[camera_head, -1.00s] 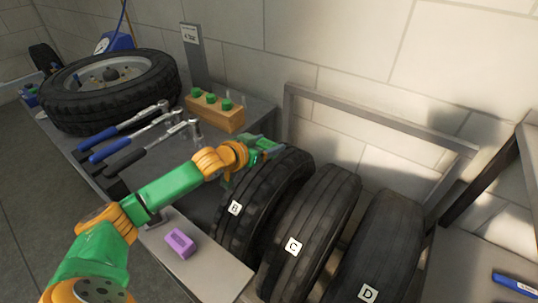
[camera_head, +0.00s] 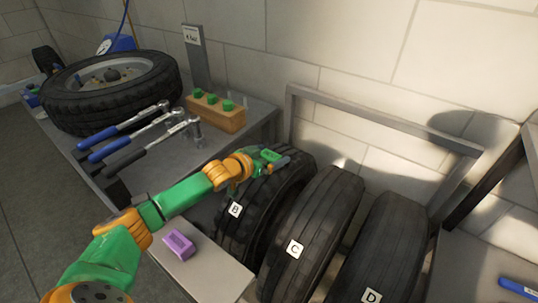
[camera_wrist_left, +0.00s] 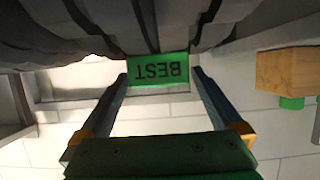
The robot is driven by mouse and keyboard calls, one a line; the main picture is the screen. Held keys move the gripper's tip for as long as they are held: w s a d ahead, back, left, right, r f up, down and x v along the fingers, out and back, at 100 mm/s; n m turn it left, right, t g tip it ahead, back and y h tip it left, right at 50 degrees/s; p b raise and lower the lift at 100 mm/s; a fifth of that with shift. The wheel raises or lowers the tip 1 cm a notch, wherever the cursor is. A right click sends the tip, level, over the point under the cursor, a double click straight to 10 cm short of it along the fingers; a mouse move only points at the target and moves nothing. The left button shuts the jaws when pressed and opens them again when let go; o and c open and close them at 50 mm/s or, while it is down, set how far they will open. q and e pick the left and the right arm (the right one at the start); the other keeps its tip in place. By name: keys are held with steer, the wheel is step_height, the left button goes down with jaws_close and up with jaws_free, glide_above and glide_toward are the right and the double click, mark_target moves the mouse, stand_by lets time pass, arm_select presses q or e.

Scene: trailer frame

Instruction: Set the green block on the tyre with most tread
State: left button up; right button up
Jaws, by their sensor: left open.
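The green block (camera_wrist_left: 158,70), marked BEST, lies against the tread of a tyre (camera_wrist_left: 90,30) in the left wrist view. It sits between the tips of my left gripper (camera_wrist_left: 158,74), which is open, with a narrow gap at each side. In the head view my left gripper (camera_head: 268,163) is at the top of tyre B (camera_head: 262,205), and the green block (camera_head: 270,155) shows there, partly hidden by the fingers. Tyre C (camera_head: 312,225) and tyre D (camera_head: 383,250) stand upright to its right. My right gripper is not in view.
A purple block (camera_head: 179,245) lies on the near ledge. A wooden holder with green caps (camera_head: 215,112), several wrenches (camera_head: 135,120) and a wheel (camera_head: 110,85) lie on the left bench. A grey metal frame (camera_head: 380,122) stands behind the tyres.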

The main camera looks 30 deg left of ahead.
arm_select(q)
steer(key=p+v, duration=0.3)
steer(key=v, duration=0.9)
